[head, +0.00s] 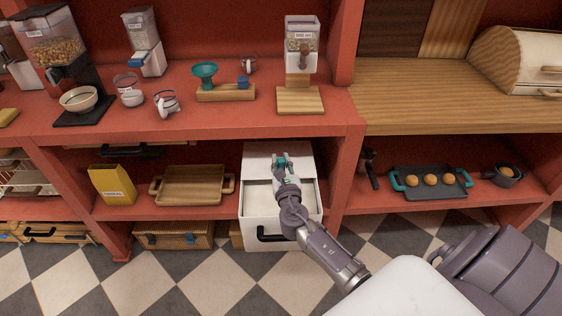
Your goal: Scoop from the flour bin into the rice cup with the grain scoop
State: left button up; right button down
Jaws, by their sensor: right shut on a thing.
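A white pull-out bin (252,220) with a dark handle stands open in the lower middle compartment. It holds pale contents and looks like the flour bin; no label is readable. My right gripper (283,161) is over the back part of this bin, shut on a small teal thing that I take for the grain scoop's handle. The scoop's bowl is hidden or too small to make out. Several small cups stand on the upper shelf, among them a glass cup (166,103) and another cup (249,65). I cannot tell which is the rice cup. My left gripper is not in view.
The upper red shelf edge (200,128) overhangs behind the bin. A teal-topped scale (205,77) and a dispenser (301,38) stand on that shelf. A wooden tray (192,201) lies left of the bin. A dark tray (430,194) lies to the right. The wooden counter is mostly clear.

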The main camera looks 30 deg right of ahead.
jog(key=shift+f+b, duration=5.85)
jog(key=shift+f, duration=0.7)
jog(key=shift+r+p, duration=7.4)
jog(key=shift+r, duration=0.15)
